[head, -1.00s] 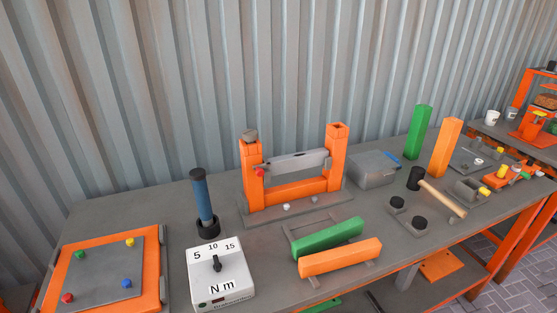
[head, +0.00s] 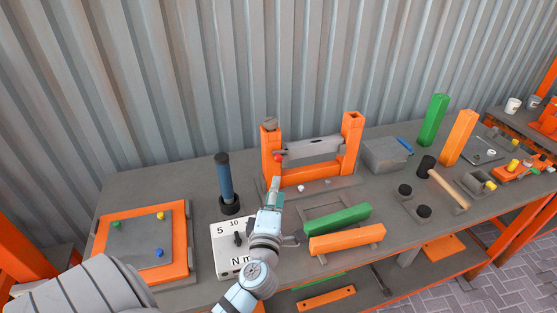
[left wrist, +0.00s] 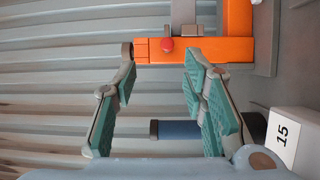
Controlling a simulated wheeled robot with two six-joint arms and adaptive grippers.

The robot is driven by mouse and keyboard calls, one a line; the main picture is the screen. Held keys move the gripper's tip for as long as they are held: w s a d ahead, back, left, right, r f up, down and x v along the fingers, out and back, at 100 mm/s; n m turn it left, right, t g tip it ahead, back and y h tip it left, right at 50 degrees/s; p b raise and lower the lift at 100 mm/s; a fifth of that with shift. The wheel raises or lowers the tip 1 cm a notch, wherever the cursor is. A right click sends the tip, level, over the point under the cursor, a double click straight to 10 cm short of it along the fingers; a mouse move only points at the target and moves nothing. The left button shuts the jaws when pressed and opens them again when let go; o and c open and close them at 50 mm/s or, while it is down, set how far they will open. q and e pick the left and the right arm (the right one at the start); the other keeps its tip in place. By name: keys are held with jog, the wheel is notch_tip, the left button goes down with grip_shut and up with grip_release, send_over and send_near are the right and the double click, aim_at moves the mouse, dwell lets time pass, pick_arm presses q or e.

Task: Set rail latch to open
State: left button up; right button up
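The rail latch fixture stands on the bench: two orange posts (head: 351,143) with a grey bar (head: 313,147) across them. A red knob (head: 278,158) sits at the bar's left end, by the left post; it also shows in the left wrist view (left wrist: 168,45), against the orange post (left wrist: 210,50). My left gripper (head: 275,188) is in front of and below the left post in the head view. In the left wrist view my left gripper (left wrist: 160,68) is open and empty, its fingers apart, with the knob beyond the tips. My right gripper is not in view.
A blue-handled cylinder (head: 225,178) and a white torque box (head: 229,262) stand left of my left arm. Green (head: 337,219) and orange bars (head: 347,239) lie on a rack to its right. A grey box (head: 386,156) is right of the fixture.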

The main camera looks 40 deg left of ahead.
aim_at(279, 160)
pick_arm(q)
jog(key=shift+n+g, duration=0.4)
jog(key=x, duration=0.4)
jog(key=b+x, duration=0.1)
jog(key=x, duration=0.4)
jog(key=b+x, duration=0.1)
jog(key=x, duration=0.4)
jog(key=shift+s+a+f, duration=0.2)
jog(key=shift+a+f, duration=0.1)
jog(key=shift+a, duration=0.05)
jog(key=shift+w+a+r, duration=0.1)
jog(key=shift+w+a, duration=0.05)
jog(key=shift+w, duration=0.05)
grip_shut()
